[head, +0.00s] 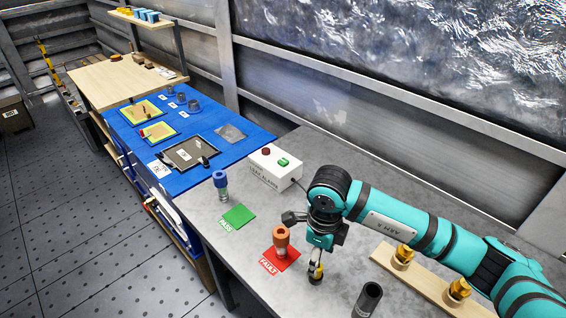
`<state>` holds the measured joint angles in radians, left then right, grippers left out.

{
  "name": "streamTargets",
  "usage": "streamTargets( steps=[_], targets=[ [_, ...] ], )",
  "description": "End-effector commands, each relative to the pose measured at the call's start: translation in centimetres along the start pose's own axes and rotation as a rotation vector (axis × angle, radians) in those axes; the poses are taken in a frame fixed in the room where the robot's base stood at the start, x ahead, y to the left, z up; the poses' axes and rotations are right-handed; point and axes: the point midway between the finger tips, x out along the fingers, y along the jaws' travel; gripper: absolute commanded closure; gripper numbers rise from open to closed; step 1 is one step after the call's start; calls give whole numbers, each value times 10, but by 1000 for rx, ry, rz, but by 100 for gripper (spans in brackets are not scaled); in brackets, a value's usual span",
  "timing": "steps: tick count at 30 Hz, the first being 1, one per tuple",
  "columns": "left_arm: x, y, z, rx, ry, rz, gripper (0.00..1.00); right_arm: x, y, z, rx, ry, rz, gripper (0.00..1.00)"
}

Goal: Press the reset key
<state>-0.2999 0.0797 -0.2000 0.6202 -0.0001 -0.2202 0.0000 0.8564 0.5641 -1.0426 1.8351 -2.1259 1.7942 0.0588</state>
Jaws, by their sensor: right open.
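The reset key appears to be the green button (283,162) on top of the white alarm box (272,169) lettered "LEAK ALARM". A dark red dome (266,151) sits beside it on the same box. The box stands on the grey bench near the blue mat. My right gripper (308,246) is open, in front of and to the right of the box, apart from the green button. Its arm comes in from the right, and its wrist hides part of the bench. My left gripper is out of view.
A blue-topped part (220,181) stands by the green PASS card (238,216). A copper-coloured part (281,238) stands on the red FAULT card (272,261), close to my right gripper. A wooden strip (425,283) holds brass fittings. A dark cylinder (368,299) stands at the front.

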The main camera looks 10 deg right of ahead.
Motion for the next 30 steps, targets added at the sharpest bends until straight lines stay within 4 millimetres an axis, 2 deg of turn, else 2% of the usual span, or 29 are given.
streamTargets(
  steps=[2, 12, 30],
  targets=[
    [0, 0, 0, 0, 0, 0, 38, 0, 0, 0, 0, 0, 0, 55],
    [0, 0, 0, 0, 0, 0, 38, 0, 0, 0, 0, 0, 0, 100],
    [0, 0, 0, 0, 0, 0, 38, 0, 0, 0, 0, 0, 0, 100]
  ],
)
